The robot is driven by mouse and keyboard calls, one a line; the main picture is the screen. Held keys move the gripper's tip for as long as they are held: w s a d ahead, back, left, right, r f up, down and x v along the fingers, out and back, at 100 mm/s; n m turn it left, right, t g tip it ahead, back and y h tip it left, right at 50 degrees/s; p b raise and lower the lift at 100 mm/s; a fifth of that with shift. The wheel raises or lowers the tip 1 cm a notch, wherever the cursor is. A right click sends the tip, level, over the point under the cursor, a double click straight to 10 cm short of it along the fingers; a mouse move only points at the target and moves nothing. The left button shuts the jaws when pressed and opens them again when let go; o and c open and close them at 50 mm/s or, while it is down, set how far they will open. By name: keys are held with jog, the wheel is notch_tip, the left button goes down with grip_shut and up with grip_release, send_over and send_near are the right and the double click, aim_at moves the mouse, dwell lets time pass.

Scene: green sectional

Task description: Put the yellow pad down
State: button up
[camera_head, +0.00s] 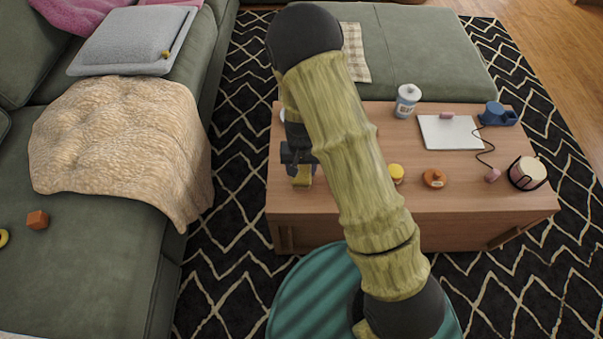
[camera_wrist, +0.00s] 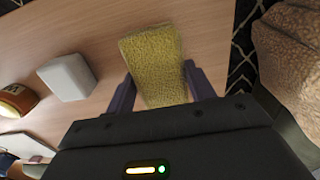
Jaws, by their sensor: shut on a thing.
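The yellow pad (camera_wrist: 152,60) is a rough, fuzzy rectangular block between the two fingers of my gripper (camera_wrist: 158,76) in the wrist view. The fingers are shut on its sides, and its far end sticks out past the fingertips. In the head view my gripper (camera_head: 299,160) points down over the left end of the wooden coffee table (camera_head: 340,200). A small part of the yellow pad (camera_head: 302,176) shows below the fingers, and my arm hides some of the table. I cannot tell whether the pad touches the tabletop.
The table also holds a white canister (camera_head: 407,101), a yellow round thing (camera_head: 397,173) and an orange-brown round thing (camera_head: 434,178). A green sofa (camera_head: 95,255) is at the left.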

aim_at(303, 175)
jog(key=shift+f+b, duration=0.4)
jog(key=shift+f, duration=1.1)
jog(key=shift+f, duration=0.2)
jog(key=o, duration=1)
jog(key=shift+o, duration=0.2)
jog(key=shift+d+f, duration=0.1)
jog(key=shift+d, duration=0.1)
jog(key=shift+s+d, duration=0.1)
jog(key=shift+d, duration=0.05)
jog(key=r+p, duration=0.1)
jog(key=r, duration=0.3)
jog(key=r+p, duration=0.2)
jog(key=r, duration=0.2)
jog(key=r+p, duration=0.1)
jog(key=r, duration=0.3)
jog(key=shift+a+r+p, duration=0.3)
jog(key=shift+r+p, duration=0.05)
